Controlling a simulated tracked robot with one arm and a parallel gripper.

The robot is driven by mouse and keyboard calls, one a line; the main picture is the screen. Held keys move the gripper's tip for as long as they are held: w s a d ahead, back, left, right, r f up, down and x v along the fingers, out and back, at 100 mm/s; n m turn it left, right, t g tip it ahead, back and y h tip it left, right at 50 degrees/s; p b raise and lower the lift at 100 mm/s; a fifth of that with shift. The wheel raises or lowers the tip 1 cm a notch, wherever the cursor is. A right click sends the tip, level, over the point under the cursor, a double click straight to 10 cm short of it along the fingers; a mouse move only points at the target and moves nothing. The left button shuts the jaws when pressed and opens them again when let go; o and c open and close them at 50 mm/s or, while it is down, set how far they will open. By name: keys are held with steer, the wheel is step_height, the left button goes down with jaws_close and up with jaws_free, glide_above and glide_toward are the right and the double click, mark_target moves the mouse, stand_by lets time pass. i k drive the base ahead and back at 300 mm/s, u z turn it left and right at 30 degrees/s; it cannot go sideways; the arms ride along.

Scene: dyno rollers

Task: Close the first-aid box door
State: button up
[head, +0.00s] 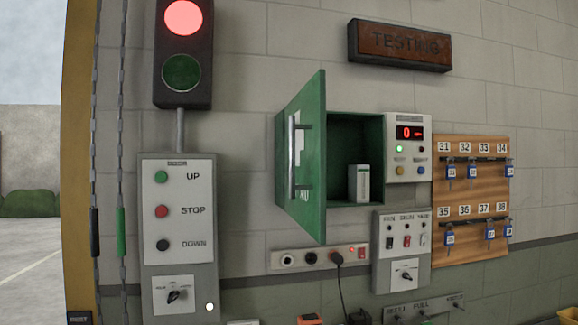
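The first-aid box (357,161) is a green open-fronted box on the wall, right of the picture's middle. Its green door (314,150) is hinged on the left side and stands open, swung out toward me. A vertical metal handle (291,158) is on the door's outer face, which shows at the left. My gripper is not in view.
Left of the door is a panel with UP, STOP and DOWN buttons (179,225) under a signal light lit red (182,50). A display unit (408,146) and a key board (472,197) are right of the box. A socket strip (318,259) runs below.

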mark_target(305, 188)
steer(key=u, duration=0.2)
steer(key=i, duration=1.05)
steer(key=u, duration=0.2)
